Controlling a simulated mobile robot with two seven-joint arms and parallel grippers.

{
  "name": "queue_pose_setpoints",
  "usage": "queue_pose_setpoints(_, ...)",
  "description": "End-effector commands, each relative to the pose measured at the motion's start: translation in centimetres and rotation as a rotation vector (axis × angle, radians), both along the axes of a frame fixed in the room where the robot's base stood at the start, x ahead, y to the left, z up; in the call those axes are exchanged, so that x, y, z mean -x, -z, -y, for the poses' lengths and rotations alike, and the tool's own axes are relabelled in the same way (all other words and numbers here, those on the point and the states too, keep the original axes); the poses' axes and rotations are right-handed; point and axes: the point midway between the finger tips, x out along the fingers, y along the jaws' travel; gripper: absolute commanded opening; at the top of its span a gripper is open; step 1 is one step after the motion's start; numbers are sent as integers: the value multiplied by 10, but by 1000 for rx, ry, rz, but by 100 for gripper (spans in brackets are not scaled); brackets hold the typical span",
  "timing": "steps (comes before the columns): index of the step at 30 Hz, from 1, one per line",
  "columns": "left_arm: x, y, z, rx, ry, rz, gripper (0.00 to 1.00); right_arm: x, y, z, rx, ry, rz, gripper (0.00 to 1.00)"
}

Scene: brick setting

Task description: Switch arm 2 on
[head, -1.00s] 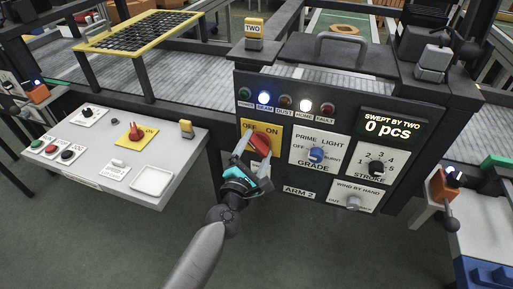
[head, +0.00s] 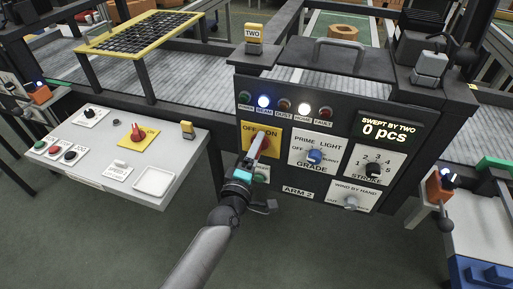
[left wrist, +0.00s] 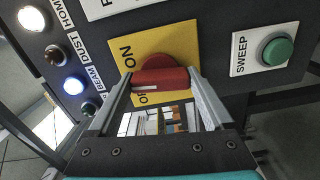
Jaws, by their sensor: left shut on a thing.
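Arm 2's red rotary switch (head: 264,142) sits on a yellow OFF/ON plate (head: 247,133) on the dark panel (head: 292,177). My left gripper (head: 259,149) reaches up from below and is shut on the switch's handle, partly covering it. In the left wrist view the red handle (left wrist: 160,80) lies between the two fingers, in front of the yellow plate (left wrist: 184,38) with the words ON and OFF. I cannot tell exactly which word the handle points to. My right gripper is not in view.
Above the switch, the blue BEAM lamp (head: 264,101) and white HOME lamp (head: 305,108) are lit. A blue GRADE knob (head: 315,157) and black STROKE knob (head: 372,169) sit to the right. A green SWEEP button (left wrist: 276,48) is close beside the plate. Another red switch (head: 137,134) is on the left desk.

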Motion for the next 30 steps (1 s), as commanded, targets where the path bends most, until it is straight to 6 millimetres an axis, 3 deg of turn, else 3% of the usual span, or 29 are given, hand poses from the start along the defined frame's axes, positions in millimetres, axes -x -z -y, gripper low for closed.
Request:
queue_pose_setpoints(15, 0, 0, -1, -435, 0, 139, 29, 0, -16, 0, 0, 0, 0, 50)
queue_pose_setpoints(30, 0, 1, -1, -631, -1, 204, 29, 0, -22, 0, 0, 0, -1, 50)
